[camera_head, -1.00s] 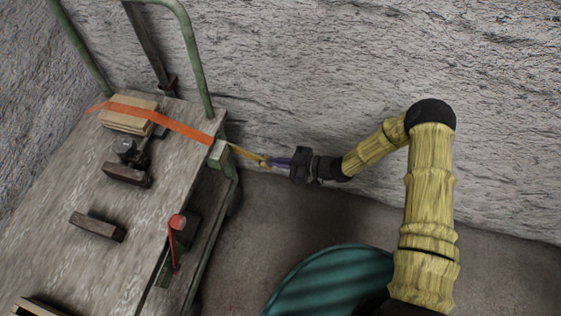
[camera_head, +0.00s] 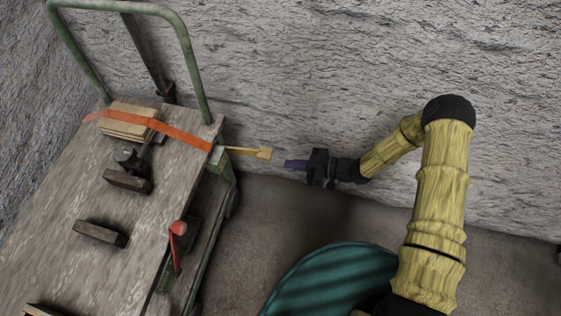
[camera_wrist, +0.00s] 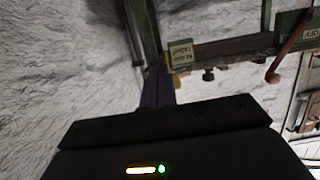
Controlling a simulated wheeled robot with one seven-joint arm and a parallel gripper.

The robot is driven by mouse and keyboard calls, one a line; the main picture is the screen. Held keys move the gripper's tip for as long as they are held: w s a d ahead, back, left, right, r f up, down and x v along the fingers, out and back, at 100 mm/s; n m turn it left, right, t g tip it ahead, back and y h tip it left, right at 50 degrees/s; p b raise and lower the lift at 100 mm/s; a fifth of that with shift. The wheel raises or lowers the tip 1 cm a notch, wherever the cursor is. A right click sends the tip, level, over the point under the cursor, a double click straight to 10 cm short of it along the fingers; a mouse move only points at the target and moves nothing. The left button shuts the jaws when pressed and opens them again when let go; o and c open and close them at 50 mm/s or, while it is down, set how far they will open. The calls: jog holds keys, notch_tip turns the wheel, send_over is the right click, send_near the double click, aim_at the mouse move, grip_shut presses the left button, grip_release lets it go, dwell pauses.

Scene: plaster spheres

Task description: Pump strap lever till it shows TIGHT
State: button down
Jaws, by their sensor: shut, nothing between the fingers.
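The yellow strap lever (camera_head: 250,151) sticks out to the right from a pale green ratchet housing (camera_head: 219,158) at the cart's right edge. An orange strap (camera_head: 170,131) runs from there across a stack of boards (camera_head: 130,119). My gripper (camera_head: 290,164) is shut and empty, a short gap to the right of the lever's end. In the wrist view its purple fingers (camera_wrist: 157,88) point at the cart, with a bit of yellow lever (camera_wrist: 168,70) behind them. A small label plate (camera_wrist: 181,54) shows there; its lettering is too small to read surely.
The wooden cart (camera_head: 60,230) carries several dark blocks and has a green handle frame (camera_head: 190,60). A red-knobbed lever (camera_head: 177,229) stands at its right side. A teal ribbed round object (camera_head: 335,285) is at the bottom. A rough grey wall (camera_head: 320,70) lies behind.

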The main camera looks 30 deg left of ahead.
jog(key=v, duration=0.6)
jog(key=shift+d, duration=0.25)
jog(key=shift+f, duration=0.1)
jog(key=shift+w, duration=0.1)
